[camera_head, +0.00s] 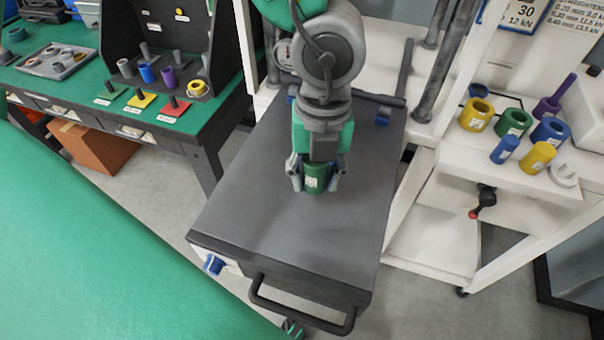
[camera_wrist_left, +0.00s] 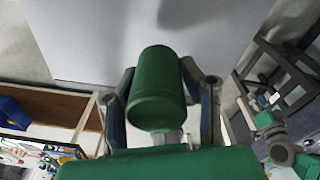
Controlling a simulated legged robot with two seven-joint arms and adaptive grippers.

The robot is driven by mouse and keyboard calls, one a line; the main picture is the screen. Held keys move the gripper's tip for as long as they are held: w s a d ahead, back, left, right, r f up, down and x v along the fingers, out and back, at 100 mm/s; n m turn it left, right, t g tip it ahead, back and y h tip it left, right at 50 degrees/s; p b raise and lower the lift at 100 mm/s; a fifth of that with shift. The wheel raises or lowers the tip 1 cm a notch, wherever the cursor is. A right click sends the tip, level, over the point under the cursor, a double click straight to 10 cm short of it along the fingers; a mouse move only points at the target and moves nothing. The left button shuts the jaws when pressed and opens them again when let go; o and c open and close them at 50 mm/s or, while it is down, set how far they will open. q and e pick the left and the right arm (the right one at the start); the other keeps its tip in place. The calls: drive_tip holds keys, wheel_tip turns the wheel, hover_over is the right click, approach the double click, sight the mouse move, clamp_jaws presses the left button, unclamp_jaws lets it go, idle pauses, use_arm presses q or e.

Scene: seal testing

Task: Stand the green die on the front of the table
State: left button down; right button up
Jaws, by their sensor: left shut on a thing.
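The green die (camera_head: 314,181) is a short cylinder with a pale label, over the middle of the dark grey table (camera_head: 250,220). My left gripper (camera_head: 315,182) reaches down from above and is shut on it, one finger on each side. In the left wrist view the green die (camera_wrist_left: 157,90) sits between the two fingers of the left gripper (camera_wrist_left: 160,95). It looks roughly upright. I cannot tell if its base touches the table top. The front part of the table, toward the handle, is bare. My right gripper is not seen.
A white shelf at right holds a yellow ring (camera_head: 475,115), a green ring (camera_head: 513,123) and other coloured parts. A green workbench (camera_head: 190,125) with coloured pegs stands at left.

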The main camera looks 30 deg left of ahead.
sight(316, 211)
use_arm(q)
drive_tip(key=f, duration=0.2)
drive_tip(key=shift+w+d+f, duration=0.15)
drive_tip(key=shift+d+f, duration=0.1)
drive_tip(key=shift+f, duration=0.1)
drive_tip(key=shift+d+f, duration=0.1)
drive_tip(key=shift+f, duration=0.2)
drive_tip(key=f+b, duration=0.1)
drive_tip(key=f, duration=0.2)
drive_tip(key=shift+s+f, duration=0.1)
drive_tip(key=shift+s, duration=0.1)
drive_tip(key=shift+w+a+f, duration=0.1)
drive_tip(key=shift+w+a, duration=0.05)
drive_tip(key=shift+a, duration=0.1)
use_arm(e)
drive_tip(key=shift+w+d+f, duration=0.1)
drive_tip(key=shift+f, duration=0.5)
use_arm(q)
drive_tip(key=c, duration=1.4)
unclamp_jaws()
drive_tip(key=shift+f, duration=0.1)
drive_tip(key=o, duration=0.4)
drive_tip(key=shift+c, duration=0.2)
drive_tip(key=shift+d, duration=0.15)
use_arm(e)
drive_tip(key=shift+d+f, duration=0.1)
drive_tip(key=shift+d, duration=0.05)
